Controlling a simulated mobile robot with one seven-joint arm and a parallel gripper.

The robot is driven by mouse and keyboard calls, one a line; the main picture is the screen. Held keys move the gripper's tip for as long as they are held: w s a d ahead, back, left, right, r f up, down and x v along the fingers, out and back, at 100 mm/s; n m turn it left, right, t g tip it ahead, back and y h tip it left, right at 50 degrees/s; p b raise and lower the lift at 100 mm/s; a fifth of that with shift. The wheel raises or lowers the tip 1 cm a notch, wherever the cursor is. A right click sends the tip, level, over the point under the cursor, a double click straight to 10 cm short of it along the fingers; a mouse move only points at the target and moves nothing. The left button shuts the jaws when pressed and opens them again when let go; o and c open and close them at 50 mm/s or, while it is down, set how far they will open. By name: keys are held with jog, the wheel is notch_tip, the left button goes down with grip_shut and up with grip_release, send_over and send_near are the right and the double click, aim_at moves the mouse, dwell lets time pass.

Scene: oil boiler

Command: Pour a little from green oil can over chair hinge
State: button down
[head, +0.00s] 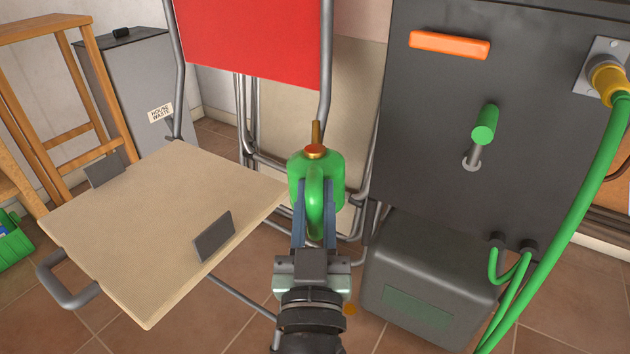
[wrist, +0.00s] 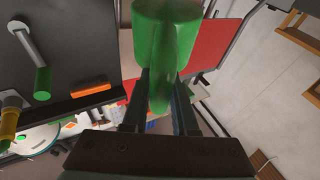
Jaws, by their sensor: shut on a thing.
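The green oil can (head: 332,172) has an orange-red cap and a brass spout pointing up and away in the head view. My gripper (head: 314,215) is shut on its green handle and holds the can in the air. The can also shows at the top of the wrist view (wrist: 167,35), between the two fingers (wrist: 160,95). The folding chairs with a red panel (head: 250,40) and grey tube frames stand behind the can. I cannot make out the chair hinge; the can and my gripper cover part of the frames.
A wooden board (head: 150,230) with two dark plates lies left of my gripper. The dark boiler (head: 430,130), with an orange handle (head: 450,45) and a green lever (head: 486,125), stands right. A green hose (head: 585,200) hangs at the far right. A grey bin (head: 140,90) stands back left.

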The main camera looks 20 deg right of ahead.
aim_at(320, 170)
jog(key=shift+r+g+y+p, duration=0.15)
jog(key=shift+g+y+p, duration=0.9)
jog(key=shift+p, duration=4.75)
jog(key=shift+f+g+h, duration=0.25)
jog(key=shift+g+h, duration=0.2)
jog(key=shift+s+d+r+p, duration=0.1)
jog(key=shift+p, duration=0.4)
jog(key=shift+s+m+g+p, duration=0.3)
jog(key=shift+g+p, duration=0.2)
jog(key=shift+p, duration=0.25)
jog(key=shift+w+d+r+g+y+p, duration=0.15)
jog(key=shift+r+g+p, duration=0.3)
jog(key=shift+p, duration=1.55)
jog(key=shift+w+d+r+g+y+p, duration=0.2)
jog(key=shift+r+p, duration=0.5)
jog(key=shift+p, duration=1.25)
jog(key=shift+w+a+r+g+y+p, duration=0.15)
jog(key=shift+w+r+g+p, duration=0.25)
jog(key=shift+p, duration=1.6)
